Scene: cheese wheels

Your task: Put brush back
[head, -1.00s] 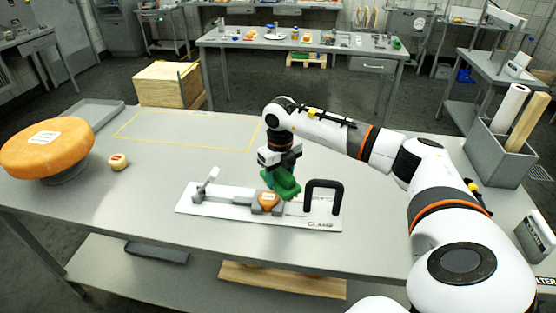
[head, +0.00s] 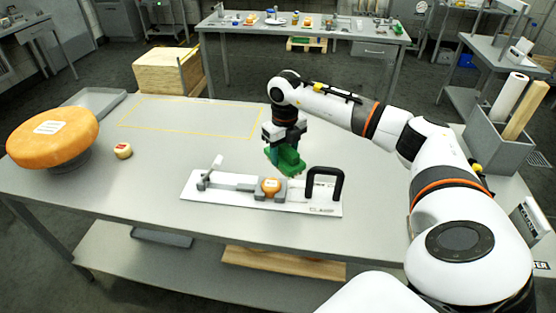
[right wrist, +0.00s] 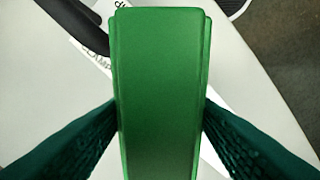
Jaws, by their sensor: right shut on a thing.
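A green brush (head: 288,162) is held by my right gripper (head: 279,152) above the table, just behind the clamp fixture. In the right wrist view the green brush body (right wrist: 160,70) fills the middle. The two dark teal fingers of my right gripper (right wrist: 160,128) are shut on its sides. The brush's underside and bristles cannot be made out. The white clamp board (head: 222,203) carries a small orange cheese (head: 270,186) in a grey holder and a black handle (head: 340,181). My left gripper is not in view.
A large orange cheese wheel (head: 52,142) stands on the grey table (head: 150,160) at the left, beside a small cheese (head: 123,151). A grey bin (head: 492,148) with rolls is at the right. The yellow-outlined area (head: 190,116) is clear.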

